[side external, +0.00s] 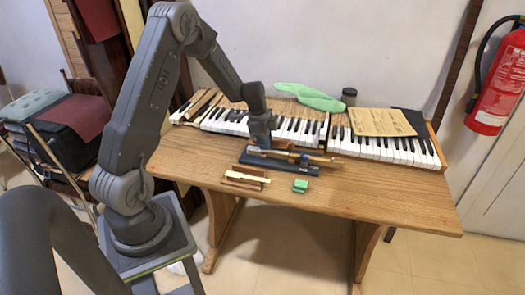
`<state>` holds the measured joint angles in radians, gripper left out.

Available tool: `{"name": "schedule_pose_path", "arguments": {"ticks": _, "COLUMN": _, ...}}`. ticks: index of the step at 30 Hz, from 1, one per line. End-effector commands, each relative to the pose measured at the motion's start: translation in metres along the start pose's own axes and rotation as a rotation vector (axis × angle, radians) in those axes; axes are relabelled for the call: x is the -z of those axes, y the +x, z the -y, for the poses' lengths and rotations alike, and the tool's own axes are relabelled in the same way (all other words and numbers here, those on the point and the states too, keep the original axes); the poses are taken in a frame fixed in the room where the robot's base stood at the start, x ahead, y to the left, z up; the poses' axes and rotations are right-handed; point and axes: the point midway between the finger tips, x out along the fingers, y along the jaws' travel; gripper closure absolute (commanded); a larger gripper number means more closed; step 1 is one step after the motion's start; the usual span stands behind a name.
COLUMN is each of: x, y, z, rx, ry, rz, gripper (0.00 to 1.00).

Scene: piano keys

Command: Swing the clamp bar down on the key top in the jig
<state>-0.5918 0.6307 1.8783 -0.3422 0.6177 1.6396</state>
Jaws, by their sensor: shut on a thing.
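The jig (279,168) is a long dark blue block lying on the wooden table, seen small in the side external view. A wooden piano key lies lengthwise along the jig, its right end (326,160) showing to the right. My gripper (262,148) points down over the left part of the jig. It is shut on what looks like the clamp bar, at a dark piece close above the key. The fingertips, the key top and the bar's exact angle are too small or hidden to tell. A small blue part (305,157) shows on the jig's right half.
A wooden tray (243,184) with pale strips stands front left of the jig, and a green block (300,186) in front. The keyboard (375,150) runs behind, with a green cloth (310,97) and paper (380,122) on top. The table's right side is clear.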

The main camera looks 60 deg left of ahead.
Motion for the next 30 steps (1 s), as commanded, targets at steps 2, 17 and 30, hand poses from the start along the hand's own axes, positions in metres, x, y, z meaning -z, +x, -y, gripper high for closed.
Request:
{"name": "schedule_pose_path", "arguments": {"ticks": 2, "x": 0.000, "y": 0.002, "z": -0.002, "rx": -0.004, "ry": 0.003, "rz": 0.000, "gripper": 0.92}}
{"name": "schedule_pose_path", "arguments": {"ticks": 17, "x": -0.004, "y": 0.020, "z": -0.011, "rx": -0.002, "ry": 0.002, "rz": 0.001, "gripper": 0.92}}
{"name": "schedule_pose_path", "arguments": {"ticks": 30, "x": -0.005, "y": 0.024, "z": -0.013, "rx": -0.004, "ry": 0.002, "rz": 0.001, "gripper": 0.92}}
